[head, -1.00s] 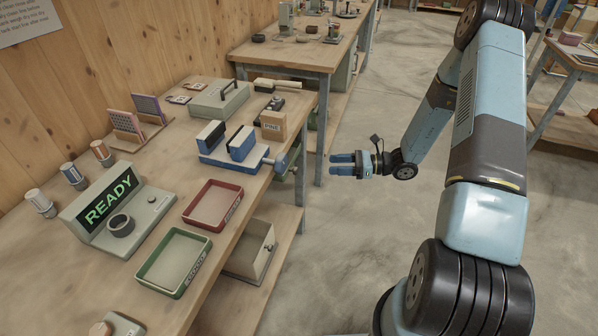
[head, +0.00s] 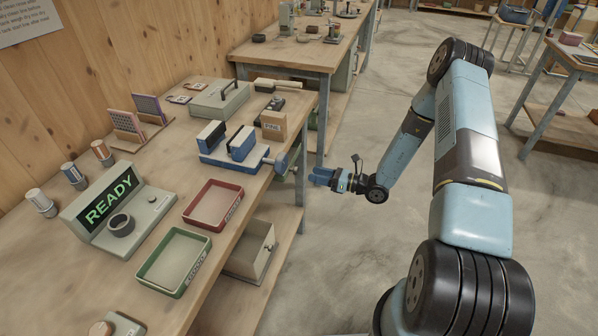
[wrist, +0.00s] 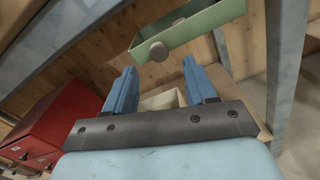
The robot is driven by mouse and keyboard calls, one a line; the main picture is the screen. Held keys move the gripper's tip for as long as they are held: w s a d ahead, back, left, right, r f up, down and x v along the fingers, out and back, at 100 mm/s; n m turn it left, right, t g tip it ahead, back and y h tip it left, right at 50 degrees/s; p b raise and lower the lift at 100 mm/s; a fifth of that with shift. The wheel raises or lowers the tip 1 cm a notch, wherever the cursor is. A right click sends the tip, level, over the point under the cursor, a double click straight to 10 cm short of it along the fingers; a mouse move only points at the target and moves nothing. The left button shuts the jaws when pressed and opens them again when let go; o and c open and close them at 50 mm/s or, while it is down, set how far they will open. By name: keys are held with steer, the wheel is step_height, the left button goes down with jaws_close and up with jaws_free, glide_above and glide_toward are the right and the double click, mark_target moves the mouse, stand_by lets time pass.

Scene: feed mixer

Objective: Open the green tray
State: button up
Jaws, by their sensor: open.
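A pale green tray (wrist: 205,30) with a round grey knob (wrist: 158,50) on its front hangs at the top of the wrist view, ahead of and above my fingers. A shallow green-rimmed tray (head: 174,262) lies on the bench top in the head view. My gripper (head: 316,177) is in the air to the right of the bench edge, below bench-top height. Its two blue fingers (wrist: 163,82) are apart with nothing held, and they do not touch the knob.
A red box (wrist: 45,130) with a knob is at left in the wrist view. A cream box (head: 255,250) stands on the lower shelf. A metal bench leg (head: 299,185) is close to my gripper. A red tray (head: 213,205) and blue vise (head: 235,150) are on top.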

mark_target(298, 170)
steer(key=x, duration=0.7)
steer(key=shift+d, duration=0.1)
jaws_close()
stand_by(0.4)
